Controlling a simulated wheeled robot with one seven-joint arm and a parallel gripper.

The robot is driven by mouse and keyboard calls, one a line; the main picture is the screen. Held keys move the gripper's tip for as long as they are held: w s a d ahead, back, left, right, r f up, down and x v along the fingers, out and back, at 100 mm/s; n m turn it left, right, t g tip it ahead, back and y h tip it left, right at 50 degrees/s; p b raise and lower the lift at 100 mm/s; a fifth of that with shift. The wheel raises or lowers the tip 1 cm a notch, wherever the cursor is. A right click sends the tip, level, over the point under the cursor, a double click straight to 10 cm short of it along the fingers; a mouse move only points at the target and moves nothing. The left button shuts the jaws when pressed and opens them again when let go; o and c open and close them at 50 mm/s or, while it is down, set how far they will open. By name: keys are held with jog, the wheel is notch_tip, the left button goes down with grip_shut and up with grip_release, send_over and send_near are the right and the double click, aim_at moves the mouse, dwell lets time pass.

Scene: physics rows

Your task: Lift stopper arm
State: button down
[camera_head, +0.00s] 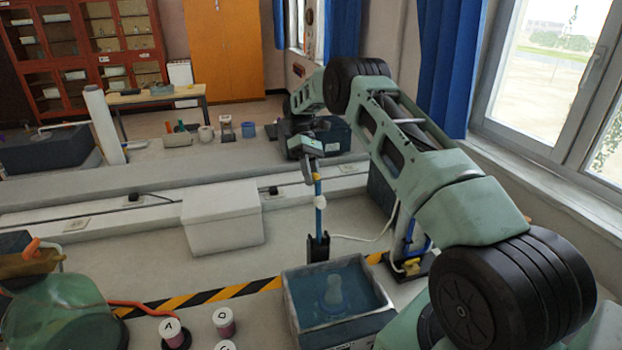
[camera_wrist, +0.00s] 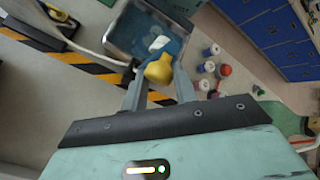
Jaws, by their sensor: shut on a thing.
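The stopper arm shows in the head view as a thin blue upright part (camera_head: 320,220) with a white piece (camera_head: 320,202) on it and a black base (camera_head: 318,247) behind the water tank. Its yellow end (camera_head: 316,177) is at my gripper (camera_head: 311,171), which points down from above. In the wrist view my gripper (camera_wrist: 159,77) is shut on the yellow knob (camera_wrist: 158,70), with one finger on each side. The white piece (camera_wrist: 158,43) shows just beyond the knob. How the arm joins its base is hidden.
An open tank (camera_head: 293,310) of blue water holds a pale bottle-shaped thing (camera_head: 334,292). A second stand with a yellow part (camera_head: 411,266) is to the right. A white box (camera_head: 222,220) stands left. Lettered pots (camera_head: 223,321) and striped tape (camera_head: 200,298) lie in front.

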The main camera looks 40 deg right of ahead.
jog(key=shift+s+d+f, duration=0.2)
jog(key=shift+d+f, duration=0.15)
jog(key=shift+f, duration=0.05)
jog(key=c, duration=1.1)
grip_release()
jog(key=shift+d, duration=0.1)
jog(key=shift+r, duration=0.15)
jog(key=shift+w+a+r+b, duration=0.1)
jog(key=shift+a+r+b, duration=0.1)
jog(key=shift+r+b, duration=0.25)
notch_tip(320, 180, up, 9)
jog(key=shift+d+p, duration=0.1)
jog(key=shift+p, duration=0.6)
